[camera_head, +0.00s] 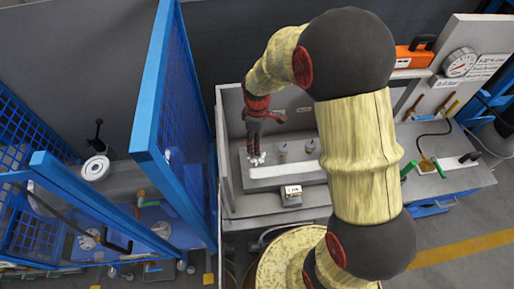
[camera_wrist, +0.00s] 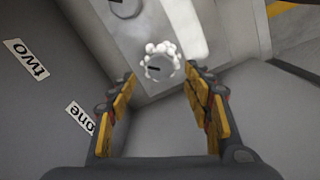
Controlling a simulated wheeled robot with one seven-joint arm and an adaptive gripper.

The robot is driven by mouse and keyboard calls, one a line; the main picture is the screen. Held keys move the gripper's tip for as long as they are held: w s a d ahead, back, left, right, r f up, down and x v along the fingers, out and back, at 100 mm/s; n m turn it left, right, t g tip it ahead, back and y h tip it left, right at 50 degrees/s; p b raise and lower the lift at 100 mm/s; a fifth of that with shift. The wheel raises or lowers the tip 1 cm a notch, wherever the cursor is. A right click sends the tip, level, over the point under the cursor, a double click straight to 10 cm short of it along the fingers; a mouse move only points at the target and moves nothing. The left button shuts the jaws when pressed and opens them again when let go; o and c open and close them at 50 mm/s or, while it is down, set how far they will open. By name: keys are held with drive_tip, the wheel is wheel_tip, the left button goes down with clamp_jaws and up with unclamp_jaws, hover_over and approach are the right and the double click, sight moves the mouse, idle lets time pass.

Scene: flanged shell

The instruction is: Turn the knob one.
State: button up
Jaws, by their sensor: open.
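A knob with a white lobed rim and a grey face (camera_wrist: 165,64) sits on a grey panel; a short dark mark shows on its face. The label "one" (camera_wrist: 78,118) is on the wall on its side, so I take it as knob one. It also shows in the head view as a small white-rimmed knob (camera_head: 257,160). My gripper (camera_wrist: 160,76) is open, with yellow-padded fingers on either side of the knob's near edge in the picture; I cannot tell the remaining height. In the head view my gripper (camera_head: 256,150) points down over the knob.
A second, grey knob (camera_wrist: 125,7) is beside it, nearer the label "two" (camera_wrist: 27,59). In the head view grey knobs (camera_head: 283,148) stand to the right. A small box (camera_head: 291,195) sits in front. A blue mesh panel (camera_head: 165,120) stands left; an orange toolbox (camera_head: 413,56) is back right.

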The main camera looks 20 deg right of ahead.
wheel_tip(320, 180, down, 6)
drive_tip(key=shift+r, duration=0.15)
drive_tip(key=shift+c, duration=1.3)
drive_tip(key=c, duration=0.9)
